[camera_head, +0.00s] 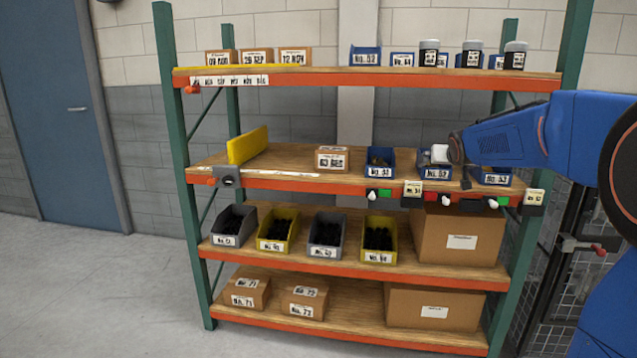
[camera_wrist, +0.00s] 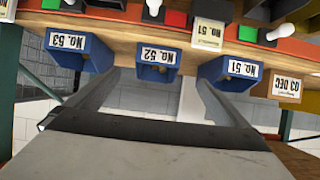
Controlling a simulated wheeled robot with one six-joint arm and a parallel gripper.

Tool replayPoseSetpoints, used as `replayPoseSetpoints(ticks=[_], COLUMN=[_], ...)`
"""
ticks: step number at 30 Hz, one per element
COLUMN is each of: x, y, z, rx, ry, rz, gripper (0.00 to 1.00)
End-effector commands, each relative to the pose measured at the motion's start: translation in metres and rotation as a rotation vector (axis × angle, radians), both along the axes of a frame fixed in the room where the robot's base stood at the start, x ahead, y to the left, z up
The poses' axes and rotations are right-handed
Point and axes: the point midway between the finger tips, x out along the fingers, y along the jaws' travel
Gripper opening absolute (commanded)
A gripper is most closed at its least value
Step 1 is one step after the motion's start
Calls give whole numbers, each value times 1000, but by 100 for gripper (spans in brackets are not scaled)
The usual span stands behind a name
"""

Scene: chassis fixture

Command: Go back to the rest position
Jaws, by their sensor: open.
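My gripper (camera_wrist: 157,88) shows in the wrist view with its two grey fingers spread apart and nothing between them. In the head view my blue arm (camera_head: 505,133) reaches in from the right, level with the middle shelf. Its end is in front of the bins at the right of that shelf, and the fingers are mostly hidden there. In the wrist view, which looks turned upside down, blue bins No. 53 (camera_wrist: 78,48), No. 52 (camera_wrist: 158,62) and No. 51 (camera_wrist: 228,72) lie beyond the fingers, apart from them.
A shelf rack with green posts (camera_head: 181,165) and orange-edged boards (camera_head: 350,184) stands ahead. A yellow divider (camera_head: 247,145) and a carton (camera_head: 332,159) are on the middle shelf. A large box (camera_head: 460,236) is on the shelf below. Open floor (camera_head: 90,290) lies to the left.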

Motion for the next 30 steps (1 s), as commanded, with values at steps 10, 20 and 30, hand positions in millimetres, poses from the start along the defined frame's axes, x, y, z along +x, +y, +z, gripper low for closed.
replayPoseSetpoints(ticks=[10, 20, 30], x=[-143, -283, -426], y=[55, 100, 137], z=[-33, -88, -161], rx=[24, 49, 75], ry=[191, 381, 578], rz=[27, 82, 167], gripper=[100, 100, 100])
